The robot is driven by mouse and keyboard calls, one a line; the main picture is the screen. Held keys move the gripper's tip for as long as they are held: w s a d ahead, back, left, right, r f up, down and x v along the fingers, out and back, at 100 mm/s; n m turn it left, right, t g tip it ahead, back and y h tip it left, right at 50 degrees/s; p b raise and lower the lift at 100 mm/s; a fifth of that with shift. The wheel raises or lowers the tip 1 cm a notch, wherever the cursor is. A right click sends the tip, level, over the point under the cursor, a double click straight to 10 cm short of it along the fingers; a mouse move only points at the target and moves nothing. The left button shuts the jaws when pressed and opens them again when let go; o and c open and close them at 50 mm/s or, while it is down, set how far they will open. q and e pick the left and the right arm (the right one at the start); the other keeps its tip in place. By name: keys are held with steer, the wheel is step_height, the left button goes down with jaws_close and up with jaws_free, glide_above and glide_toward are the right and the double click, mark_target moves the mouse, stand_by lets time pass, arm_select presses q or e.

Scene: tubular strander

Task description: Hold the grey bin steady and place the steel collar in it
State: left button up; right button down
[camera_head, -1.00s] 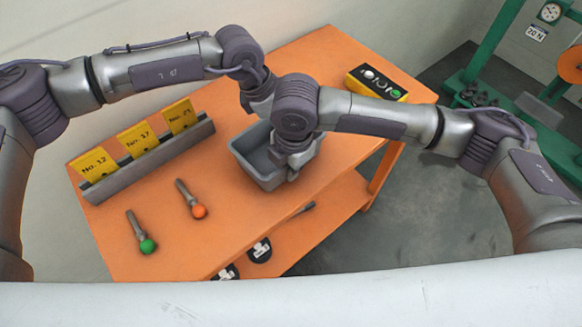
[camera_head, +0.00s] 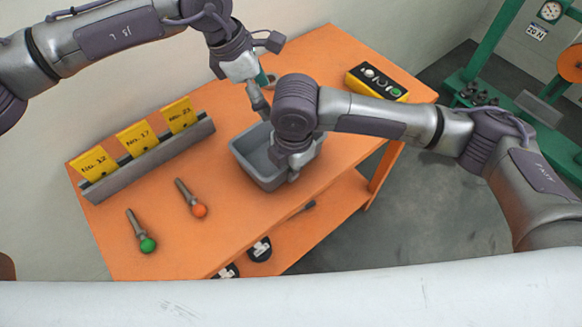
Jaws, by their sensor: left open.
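The grey bin (camera_head: 256,171) stands upright on the orange table. My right gripper (camera_head: 292,168) is at the bin's right side, overlapping its rim; its wrist hides the fingers, so I cannot tell whether they are closed on the wall. My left gripper (camera_head: 268,78) is open above and behind the bin, at the table's far edge, with its fingers spread. A small teal item (camera_head: 264,78) shows by its fingers; I cannot tell what it is. I cannot make out the steel collar; it may be hidden behind an arm or inside the bin.
A grey rack (camera_head: 150,160) with yellow number cards stands at the left. Two pins, one with a green ball (camera_head: 148,245) and one with an orange ball (camera_head: 199,210), lie in front. A yellow button box (camera_head: 376,82) sits at the back right. A lower shelf (camera_head: 325,215) holds dark items.

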arm_select(q)
steer(key=shift+v, duration=1.05)
arm_select(e)
steer(key=shift+w, duration=0.1)
steer(key=c, duration=1.8)
jaws_free()
steer(key=shift+c, duration=0.2)
steer(key=o, duration=0.6)
arm_select(q)
steer(key=shift+d, duration=0.1)
arm_select(e)
steer(key=shift+r, duration=0.1)
